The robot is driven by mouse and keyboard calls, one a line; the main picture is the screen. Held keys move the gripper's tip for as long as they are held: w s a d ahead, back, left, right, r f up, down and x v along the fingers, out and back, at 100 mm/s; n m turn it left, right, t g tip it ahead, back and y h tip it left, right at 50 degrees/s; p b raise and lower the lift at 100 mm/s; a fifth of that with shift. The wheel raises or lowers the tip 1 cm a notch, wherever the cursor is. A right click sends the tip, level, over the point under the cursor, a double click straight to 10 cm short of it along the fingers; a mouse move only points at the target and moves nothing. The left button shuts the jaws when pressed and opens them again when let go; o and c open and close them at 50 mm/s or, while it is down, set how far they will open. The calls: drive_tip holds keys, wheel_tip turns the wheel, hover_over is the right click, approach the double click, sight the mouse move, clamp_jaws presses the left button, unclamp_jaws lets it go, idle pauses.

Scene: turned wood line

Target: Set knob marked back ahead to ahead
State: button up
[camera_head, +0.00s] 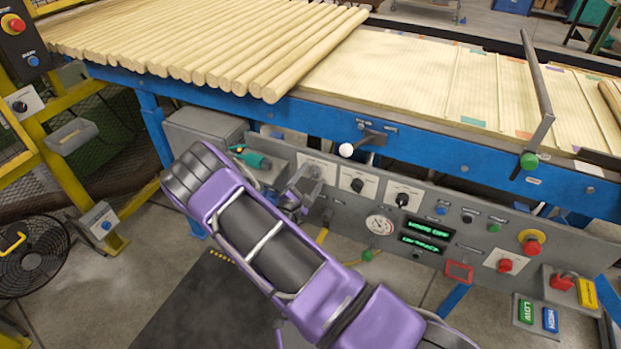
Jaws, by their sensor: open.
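A grey control panel (455,215) runs along the front of the blue-framed line. Three black rotary knobs on white plates sit in its upper left part: a left knob (315,171), a middle knob (357,185) and a right knob (402,199). Their markings are too small to read, so I cannot tell which is marked back ahead or how it is set. My gripper (306,190) is open, just in front of the panel at the left knob, partly covering its plate. I cannot tell whether it touches the knob.
A white-balled lever (346,150) juts out above the middle knob. A round gauge (379,224), green displays (430,238) and a red stop button (532,242) are on the panel. Wooden rods (215,45) lie above. A teal-handled tool (252,159) is left of my gripper.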

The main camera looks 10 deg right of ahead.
drive_tip(key=v, duration=1.7)
drive_tip(key=shift+s+a, duration=0.15)
